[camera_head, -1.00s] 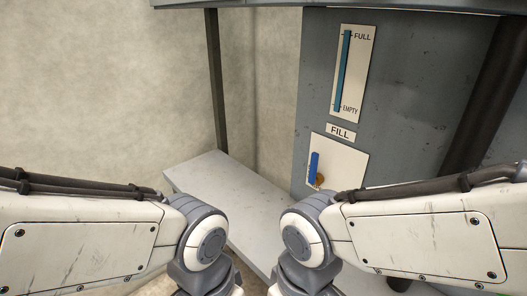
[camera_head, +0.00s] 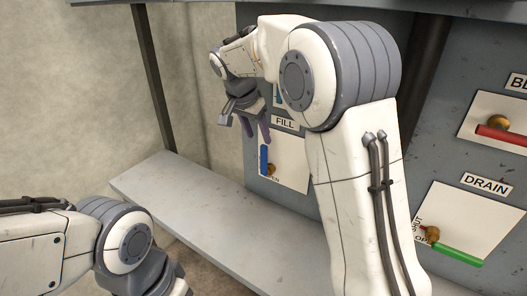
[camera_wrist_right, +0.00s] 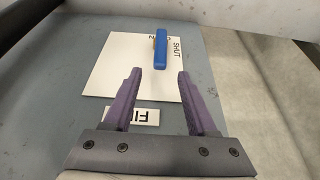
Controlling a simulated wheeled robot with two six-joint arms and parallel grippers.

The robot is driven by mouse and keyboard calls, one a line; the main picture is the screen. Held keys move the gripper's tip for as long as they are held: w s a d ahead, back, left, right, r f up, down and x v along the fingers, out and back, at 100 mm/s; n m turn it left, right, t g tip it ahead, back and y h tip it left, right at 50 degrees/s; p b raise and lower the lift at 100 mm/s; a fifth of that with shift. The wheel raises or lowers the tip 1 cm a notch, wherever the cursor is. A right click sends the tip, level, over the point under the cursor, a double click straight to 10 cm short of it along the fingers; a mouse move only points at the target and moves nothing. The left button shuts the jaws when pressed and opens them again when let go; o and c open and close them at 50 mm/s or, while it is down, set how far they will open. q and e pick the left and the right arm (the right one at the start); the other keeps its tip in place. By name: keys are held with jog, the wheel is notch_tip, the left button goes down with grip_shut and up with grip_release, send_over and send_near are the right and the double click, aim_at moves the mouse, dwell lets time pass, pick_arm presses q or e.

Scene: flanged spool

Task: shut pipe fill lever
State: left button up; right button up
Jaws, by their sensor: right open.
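The blue fill lever (camera_head: 264,160) stands upright on a white plate (camera_head: 291,172) under the FILL label (camera_head: 285,123) on the grey panel. Its brass pivot shows beside it in the head view. My right gripper (camera_head: 245,128) is open and empty, above and left of the lever, apart from it. In the right wrist view the blue lever (camera_wrist_right: 160,49) lies beyond the two purple fingertips (camera_wrist_right: 158,76), roughly between their lines. The word SHUT is printed on the plate beside it. My left arm shows at lower left; its gripper is out of view.
A red lever (camera_head: 502,134) and a green lever (camera_head: 458,255) by the DRAIN label (camera_head: 486,184) sit on the panel at right. A grey ledge (camera_head: 180,195) runs below the panel. A dark post (camera_head: 152,75) stands at left.

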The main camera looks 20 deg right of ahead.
aim_at(262, 148)
jog(key=p+x, duration=0.1)
jog(key=x, duration=0.8)
jog(key=shift+f, duration=0.15)
jog(key=shift+a, duration=0.1)
jog(key=shift+c, duration=0.3)
grip_shut()
dwell(0.7)
